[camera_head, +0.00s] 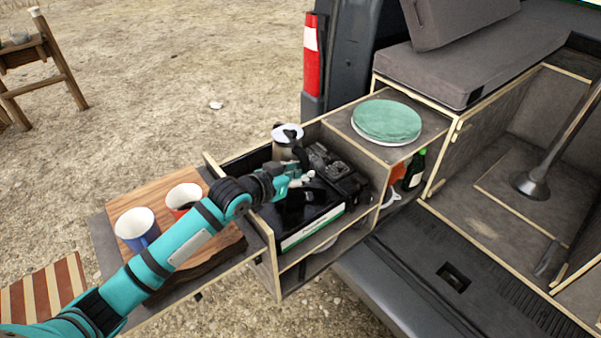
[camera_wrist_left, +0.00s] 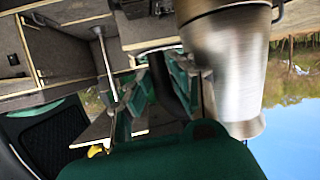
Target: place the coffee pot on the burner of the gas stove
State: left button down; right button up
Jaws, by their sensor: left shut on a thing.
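The coffee pot (camera_head: 285,150) is silver metal with a dark lid knob and a dark handle. It stands out at the back left of the drawer box, and my left gripper (camera_head: 298,176) is shut on it, apparently at the handle side. In the left wrist view the pot's steel body (camera_wrist_left: 232,65) is large and close beside the fingers (camera_wrist_left: 168,88); that view is turned over. The black gas stove (camera_head: 312,208) sits in the drawer just in front of the pot. My arm and gripper hide part of it, and I cannot tell whether the pot touches anything underneath.
A blue mug (camera_head: 137,228) and a red mug (camera_head: 184,198) stand on a wooden board (camera_head: 150,205) at left. Green plates (camera_head: 386,121) sit on the box at right. A dark bottle (camera_head: 414,170) stands beside it. Wooden drawer walls surround the stove.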

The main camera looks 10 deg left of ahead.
pick_arm(q)
jog(key=c, duration=1.2)
grip_release()
jog(key=shift+s+f, duration=0.2)
jog(key=shift+f, duration=0.55)
jog(key=shift+o, duration=0.2)
jog(key=r+b+v, duration=0.1)
jog(key=r+v, duration=0.1)
jog(key=v, duration=1)
jog(key=shift+w+b, duration=0.25)
jog(key=shift+b, duration=0.15)
